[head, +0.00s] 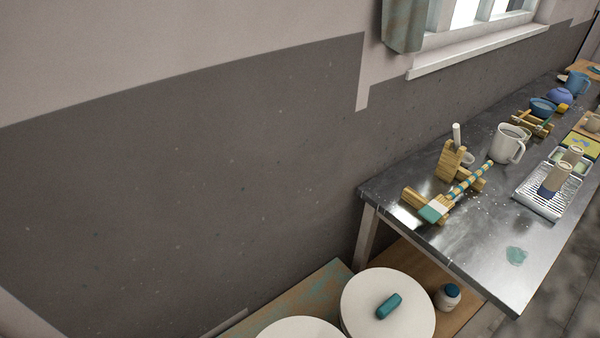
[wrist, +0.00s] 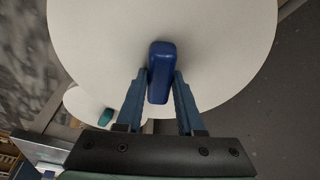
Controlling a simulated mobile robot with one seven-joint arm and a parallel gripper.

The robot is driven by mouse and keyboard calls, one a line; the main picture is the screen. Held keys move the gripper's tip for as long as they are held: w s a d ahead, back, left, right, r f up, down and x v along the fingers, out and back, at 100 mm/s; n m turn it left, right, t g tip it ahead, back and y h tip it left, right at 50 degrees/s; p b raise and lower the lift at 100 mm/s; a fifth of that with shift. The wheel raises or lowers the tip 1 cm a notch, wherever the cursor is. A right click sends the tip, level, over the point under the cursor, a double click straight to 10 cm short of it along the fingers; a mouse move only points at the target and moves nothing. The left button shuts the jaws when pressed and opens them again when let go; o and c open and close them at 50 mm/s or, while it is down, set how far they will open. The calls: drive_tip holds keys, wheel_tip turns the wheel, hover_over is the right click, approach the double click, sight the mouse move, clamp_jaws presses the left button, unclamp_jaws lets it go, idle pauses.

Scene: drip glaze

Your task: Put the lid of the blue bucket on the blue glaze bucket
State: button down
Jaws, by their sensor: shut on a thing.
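In the wrist view a large round white lid (wrist: 215,45) with a blue handle (wrist: 161,62) fills the upper part. My gripper (wrist: 162,78) is shut on that blue handle, one finger on each side. The bucket under this lid is hidden, so I cannot tell whether the lid rests on it. In the head view a white disc (head: 300,329) is cut off by the bottom edge; its handle and any gripper are out of frame there.
A second white lid with a teal handle (head: 388,306) lies beside the disc. A small white jar with a blue cap (head: 448,297) stands to its right. The metal-topped table (head: 470,235) above carries brushes, a white mug (head: 510,144) and a wire rack (head: 546,198).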

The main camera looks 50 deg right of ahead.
drive_tip(key=shift+r, duration=0.1)
drive_tip(key=shift+f+b, duration=2.2)
drive_tip(key=shift+f, duration=0.95)
drive_tip(key=shift+a+f, duration=0.1)
drive_tip(key=shift+f, duration=0.75)
idle(0.5)
drive_tip(key=shift+c, duration=0.6)
unclamp_jaws()
